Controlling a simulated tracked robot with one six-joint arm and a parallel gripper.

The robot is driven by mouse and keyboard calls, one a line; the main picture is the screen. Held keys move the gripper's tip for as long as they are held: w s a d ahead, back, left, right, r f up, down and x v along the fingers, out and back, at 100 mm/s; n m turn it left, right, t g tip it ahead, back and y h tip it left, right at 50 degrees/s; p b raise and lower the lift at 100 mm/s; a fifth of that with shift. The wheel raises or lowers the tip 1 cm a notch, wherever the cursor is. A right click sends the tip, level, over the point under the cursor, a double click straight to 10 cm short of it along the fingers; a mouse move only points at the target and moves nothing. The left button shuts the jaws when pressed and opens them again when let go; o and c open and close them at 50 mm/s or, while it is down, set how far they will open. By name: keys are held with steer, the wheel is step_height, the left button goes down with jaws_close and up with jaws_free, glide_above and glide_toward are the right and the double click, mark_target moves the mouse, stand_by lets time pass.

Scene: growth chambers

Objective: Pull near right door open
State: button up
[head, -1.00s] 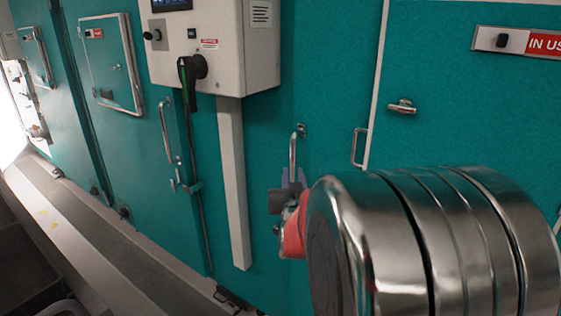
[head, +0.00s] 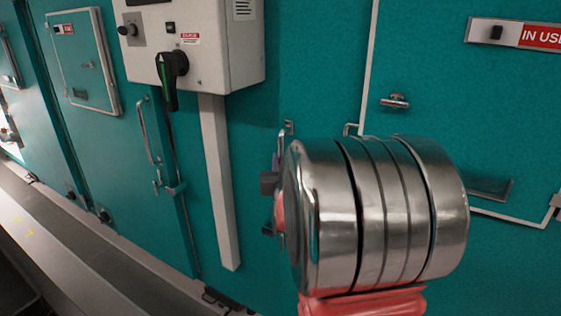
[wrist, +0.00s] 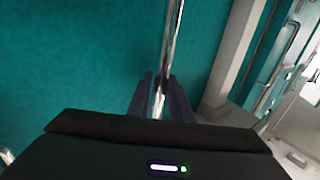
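The near right door (head: 320,60) is a teal panel on the right of the head view. Its upright metal handle (head: 282,147) is near its left edge, partly hidden by my wrist. In the wrist view the handle (wrist: 171,40) runs down between my gripper's (wrist: 160,92) two dark fingers, which lie close against it on both sides. My gripper looks shut on the handle. In the head view my gripper (head: 270,185) is mostly hidden behind my large metal wrist. I cannot tell whether the door stands slightly ajar.
A white control box (head: 195,45) with a black rotary switch (head: 170,75) is left of the door, above a pale post (head: 219,180). A left door with its own handle (head: 147,132) is further left. A small hatch (head: 470,110) is set into the right door. A ledge (head: 80,235) runs along the lower left.

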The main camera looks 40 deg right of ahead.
jaws_close()
steer(key=shift+a, duration=0.25)
